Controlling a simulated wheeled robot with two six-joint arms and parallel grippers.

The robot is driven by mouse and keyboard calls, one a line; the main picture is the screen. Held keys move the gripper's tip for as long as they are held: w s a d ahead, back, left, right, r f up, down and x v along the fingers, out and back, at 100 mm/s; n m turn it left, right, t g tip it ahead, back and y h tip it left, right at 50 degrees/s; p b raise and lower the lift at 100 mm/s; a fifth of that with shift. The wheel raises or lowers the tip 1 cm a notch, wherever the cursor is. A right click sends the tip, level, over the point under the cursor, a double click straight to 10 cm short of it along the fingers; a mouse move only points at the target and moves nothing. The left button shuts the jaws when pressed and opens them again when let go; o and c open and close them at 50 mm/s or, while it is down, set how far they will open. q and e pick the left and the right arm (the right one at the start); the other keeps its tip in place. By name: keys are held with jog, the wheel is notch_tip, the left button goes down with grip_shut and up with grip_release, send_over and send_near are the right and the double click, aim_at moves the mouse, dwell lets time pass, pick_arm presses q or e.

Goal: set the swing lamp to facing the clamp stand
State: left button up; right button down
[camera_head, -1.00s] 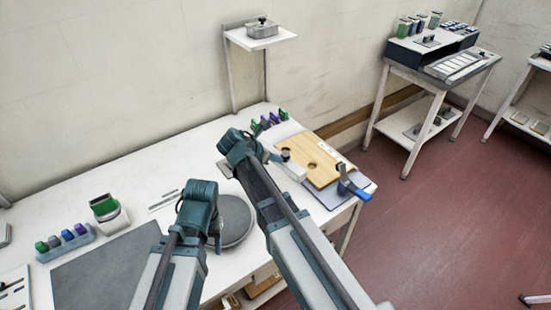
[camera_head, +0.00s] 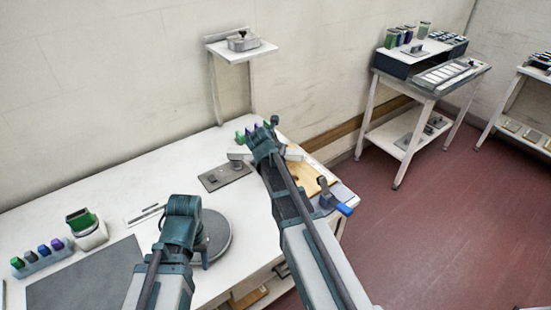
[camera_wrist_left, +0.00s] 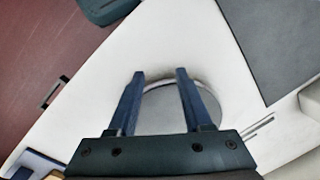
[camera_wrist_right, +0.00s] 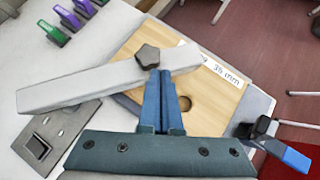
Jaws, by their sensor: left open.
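A long pale bar with a dark star-shaped knob, which I take for the swing lamp (camera_wrist_right: 85,85), crosses the right wrist view. It also shows partly behind my right arm in the head view (camera_head: 240,155). My right gripper (camera_wrist_right: 165,75) has its fingers together at the bar, just below the knob; I cannot tell whether they touch it. The wooden board (camera_wrist_right: 190,75) with a blue-handled clamp (camera_wrist_right: 285,150), perhaps the clamp stand, lies beside the bar's right end. My left gripper (camera_wrist_left: 160,74) is open and empty over the round grey disc (camera_wrist_left: 165,110).
A grey plate (camera_wrist_right: 50,140) lies under the bar's left part. Coloured clips (camera_wrist_right: 70,18) stand behind it. A dark mat (camera_head: 85,280) and a rack of coloured pieces (camera_head: 42,258) are at the table's left. A wall shelf (camera_head: 240,53) rises behind.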

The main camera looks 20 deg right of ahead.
jog(key=w+d, duration=0.3)
jog(key=w, duration=0.8)
jog(key=shift+w+d, duration=0.25)
jog(key=shift+w, duration=0.15)
